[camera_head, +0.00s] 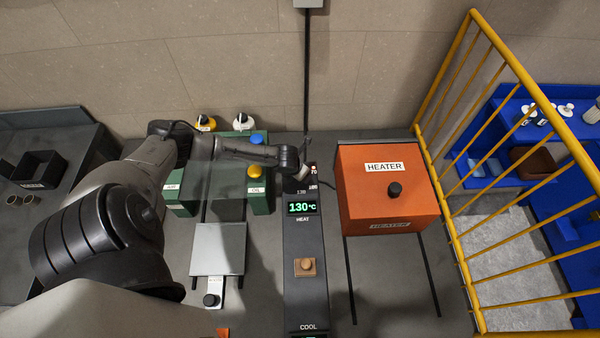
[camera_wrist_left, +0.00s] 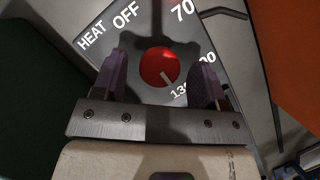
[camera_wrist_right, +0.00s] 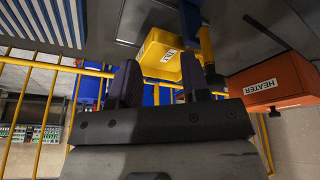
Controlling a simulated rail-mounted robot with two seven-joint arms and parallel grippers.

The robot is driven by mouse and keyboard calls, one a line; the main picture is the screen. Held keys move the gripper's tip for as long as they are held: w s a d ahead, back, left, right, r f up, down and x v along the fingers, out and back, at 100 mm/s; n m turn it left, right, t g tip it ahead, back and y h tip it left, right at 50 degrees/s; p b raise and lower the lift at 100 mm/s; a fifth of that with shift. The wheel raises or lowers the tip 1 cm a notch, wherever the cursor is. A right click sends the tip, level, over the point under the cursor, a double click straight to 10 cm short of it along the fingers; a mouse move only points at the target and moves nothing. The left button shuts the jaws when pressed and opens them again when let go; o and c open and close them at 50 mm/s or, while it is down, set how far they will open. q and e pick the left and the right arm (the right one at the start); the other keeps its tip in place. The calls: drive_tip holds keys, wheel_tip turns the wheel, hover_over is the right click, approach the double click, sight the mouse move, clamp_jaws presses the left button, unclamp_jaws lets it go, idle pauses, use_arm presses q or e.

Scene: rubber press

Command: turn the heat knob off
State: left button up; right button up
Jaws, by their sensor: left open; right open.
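The heat knob (camera_wrist_left: 158,64) is a red round dial in the left wrist view, on a grey panel marked HEAT, OFF, 70 and 130. Its pale pointer line is turned toward the 130 mark. My left gripper (camera_wrist_left: 161,76) is open, with one finger on each side of the knob; I cannot tell whether they touch it. In the head view my left gripper (camera_head: 299,174) is at the top of the dark control strip (camera_head: 306,260) and hides the knob. A display (camera_head: 302,207) reads 130 °C. My right gripper (camera_wrist_right: 160,88) is open and empty.
An orange heater box (camera_head: 390,200) stands right of the strip, and green blocks (camera_head: 258,200) stand left of it. A tan knob (camera_head: 305,267) sits lower on the strip, above COOL. A yellow railing (camera_head: 452,230) bounds the right. A yellow bin (camera_wrist_right: 160,52) shows in the right wrist view.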

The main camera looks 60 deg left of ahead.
use_arm(q)
drive_tip(key=shift+f, duration=0.15)
drive_tip(key=shift+c, duration=0.3)
drive_tip(key=c, duration=0.8)
drive_tip(key=shift+c, duration=0.2)
